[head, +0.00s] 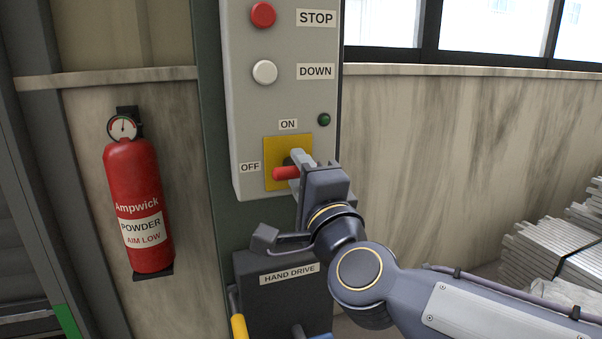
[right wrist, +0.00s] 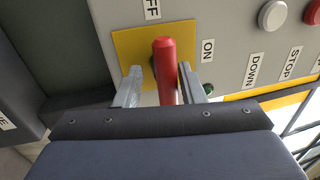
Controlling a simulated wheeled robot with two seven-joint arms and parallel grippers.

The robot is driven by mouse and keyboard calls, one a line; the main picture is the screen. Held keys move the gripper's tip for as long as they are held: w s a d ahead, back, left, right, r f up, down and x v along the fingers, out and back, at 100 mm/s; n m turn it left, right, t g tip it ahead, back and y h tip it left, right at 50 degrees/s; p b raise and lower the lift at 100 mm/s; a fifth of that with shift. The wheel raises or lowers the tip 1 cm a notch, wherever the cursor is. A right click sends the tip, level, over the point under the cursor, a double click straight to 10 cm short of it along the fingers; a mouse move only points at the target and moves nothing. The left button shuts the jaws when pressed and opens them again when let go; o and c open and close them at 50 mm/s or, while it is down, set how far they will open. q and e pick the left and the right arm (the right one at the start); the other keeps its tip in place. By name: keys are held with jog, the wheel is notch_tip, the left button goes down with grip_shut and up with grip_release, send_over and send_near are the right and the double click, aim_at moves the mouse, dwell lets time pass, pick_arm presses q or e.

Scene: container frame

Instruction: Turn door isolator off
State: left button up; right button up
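The door isolator is a red handle (head: 286,173) on a yellow plate (head: 272,150) low on the grey control box. Its red end points left, towards the OFF label (head: 250,167); the ON label (head: 288,125) is above the plate. My right gripper (head: 298,168) is at the handle, partly hiding it and the plate. In the right wrist view, the red handle (right wrist: 165,70) stands between the two fingers of my right gripper (right wrist: 160,84), with a gap visible beside the left finger. The right finger is very close to it; contact is unclear. My left gripper is not in view.
A red STOP button (head: 263,15), a white DOWN button (head: 265,72) and a green button (head: 324,119) sit above on the box. The dark hand drive box (head: 280,290) is below. A fire extinguisher (head: 139,205) hangs left. Stacked metal pieces (head: 545,250) lie right.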

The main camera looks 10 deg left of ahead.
jog(key=shift+o, duration=0.7)
jog(key=shift+r, duration=0.1)
jog(key=shift+s+d, duration=0.15)
jog(key=shift+s, duration=0.1)
jog(key=v, duration=0.7)
jog(key=shift+s+d, duration=0.1)
